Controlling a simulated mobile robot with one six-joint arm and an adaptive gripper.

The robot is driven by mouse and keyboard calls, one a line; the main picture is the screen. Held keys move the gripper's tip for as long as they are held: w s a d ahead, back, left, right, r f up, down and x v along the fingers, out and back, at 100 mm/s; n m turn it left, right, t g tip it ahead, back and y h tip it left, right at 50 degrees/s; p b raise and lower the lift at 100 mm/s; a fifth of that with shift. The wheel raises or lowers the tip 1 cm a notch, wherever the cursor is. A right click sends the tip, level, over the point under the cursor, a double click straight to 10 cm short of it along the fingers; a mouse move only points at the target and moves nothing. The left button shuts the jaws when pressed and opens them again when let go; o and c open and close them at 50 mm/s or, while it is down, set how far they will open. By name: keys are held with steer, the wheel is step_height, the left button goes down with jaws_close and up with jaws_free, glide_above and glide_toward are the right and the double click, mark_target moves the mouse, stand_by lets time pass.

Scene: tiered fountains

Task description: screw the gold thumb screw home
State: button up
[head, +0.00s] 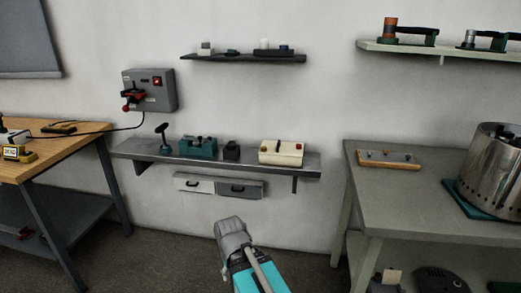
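I cannot make out a gold thumb screw for certain at this size. A small wood-edged board (388,160) lies on the grey-green table at the right and carries a few tiny knobs or screws. A cream box (281,153) with small dark-coloured knobs on top sits on the wall shelf in the middle. Part of my teal and grey arm rises from the bottom centre, in front of the shelf and apart from everything. My gripper's fingers do not show.
A large metal pot stands on a teal mat (463,198) on the right table (430,220). The long wall shelf (150,152) holds a teal device (198,147), with drawers (240,189) below. A wooden workbench (45,150) stands left. The floor between is open.

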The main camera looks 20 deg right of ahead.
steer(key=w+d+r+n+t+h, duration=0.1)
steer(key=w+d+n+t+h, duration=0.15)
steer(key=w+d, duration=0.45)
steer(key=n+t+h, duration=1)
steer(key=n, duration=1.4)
glide_toward(262, 149)
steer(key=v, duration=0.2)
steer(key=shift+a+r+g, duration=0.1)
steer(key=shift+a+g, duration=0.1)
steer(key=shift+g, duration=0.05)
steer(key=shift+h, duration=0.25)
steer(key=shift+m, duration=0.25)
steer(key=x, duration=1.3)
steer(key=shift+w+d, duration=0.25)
